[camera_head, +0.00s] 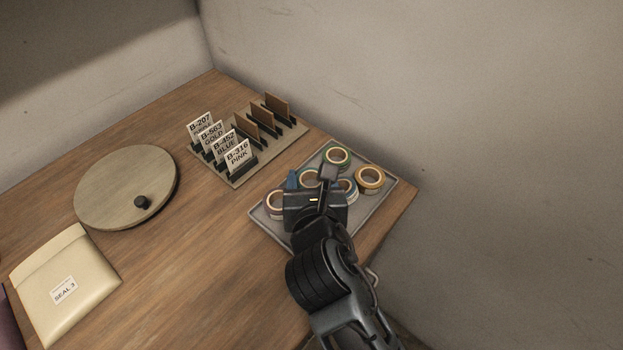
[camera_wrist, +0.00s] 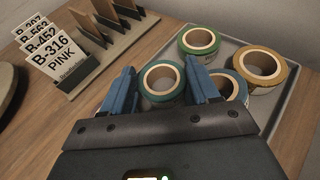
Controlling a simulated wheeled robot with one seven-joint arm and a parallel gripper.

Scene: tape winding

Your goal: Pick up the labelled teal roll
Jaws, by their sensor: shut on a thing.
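The teal roll (camera_wrist: 162,80) sits between the two blue fingers of my gripper (camera_wrist: 162,88) in the wrist view. Its pale core faces up. A label shows only as a pale, unreadable patch on its side. In the head view the roll (camera_head: 308,176) is partly covered by my gripper (camera_head: 310,180), which is over the grey tray (camera_head: 262,222). My gripper is shut on the roll. I cannot tell whether the roll touches the tray floor.
Close by in the tray are a green roll (camera_wrist: 199,40), a gold roll (camera_wrist: 262,66), a blue roll (camera_wrist: 232,86) and a reddish-purple roll (camera_head: 273,204). A card rack (camera_head: 238,180), round turntable (camera_head: 110,185) and envelope (camera_head: 65,285) are on the table. The wall is behind.

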